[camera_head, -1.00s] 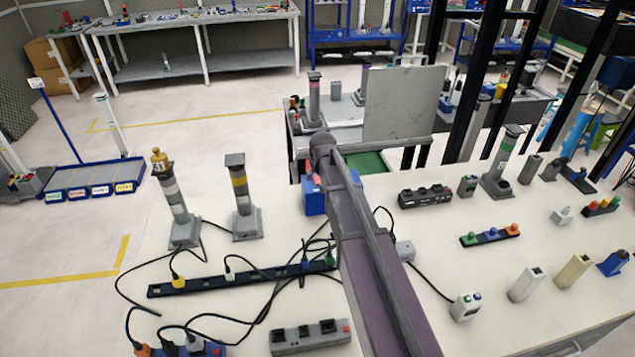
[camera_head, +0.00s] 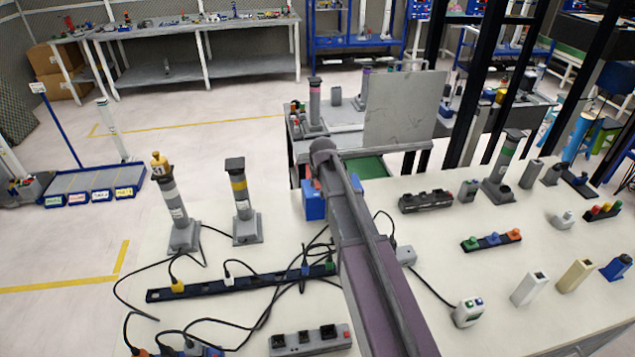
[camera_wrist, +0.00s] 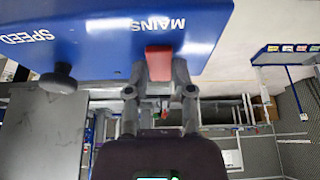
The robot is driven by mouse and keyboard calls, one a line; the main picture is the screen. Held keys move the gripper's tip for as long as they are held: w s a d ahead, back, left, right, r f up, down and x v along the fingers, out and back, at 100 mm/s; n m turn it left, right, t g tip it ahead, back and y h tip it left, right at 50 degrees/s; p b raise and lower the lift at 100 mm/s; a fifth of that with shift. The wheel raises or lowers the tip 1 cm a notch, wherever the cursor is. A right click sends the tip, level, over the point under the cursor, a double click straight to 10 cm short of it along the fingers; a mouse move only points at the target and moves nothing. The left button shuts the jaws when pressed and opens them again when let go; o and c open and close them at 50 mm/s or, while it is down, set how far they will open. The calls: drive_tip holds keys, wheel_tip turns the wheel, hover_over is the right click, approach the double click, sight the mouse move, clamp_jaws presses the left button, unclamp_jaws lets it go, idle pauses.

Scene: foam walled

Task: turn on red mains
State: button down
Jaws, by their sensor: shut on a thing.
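A blue box (camera_wrist: 120,35) fills the top of the wrist view, with white lettering MAINS and SPEED that appears upside down. The red mains switch (camera_wrist: 158,60) sticks out of its face under the word MAINS. My gripper (camera_wrist: 159,78) is shut on this red switch, one finger on each side. A dark round knob (camera_wrist: 58,78) sits near SPEED, left of the switch. In the head view a blue box (camera_head: 313,204) shows partly behind my arm, and the gripper is hidden there. Whether the switch is on or off cannot be told.
A white worktop (camera_head: 400,300) holds power strips with trailing cables, two grey posts (camera_head: 245,205) at left, and switch blocks at right. A grey panel (camera_head: 405,108) stands behind on another bench. Open floor lies at far left.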

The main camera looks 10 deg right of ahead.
drive_tip(key=shift+w, duration=0.1)
drive_tip(key=shift+w+r+g+p, duration=0.1)
drive_tip(key=shift+w+g+p, duration=0.15)
drive_tip(key=shift+g+p, duration=0.4)
drive_tip(key=shift+w+g, duration=0.1)
drive_tip(key=shift+g, duration=1.15)
drive_tip(key=shift+c, duration=2.4)
unclamp_jaws()
drive_tip(key=shift+s, duration=0.25)
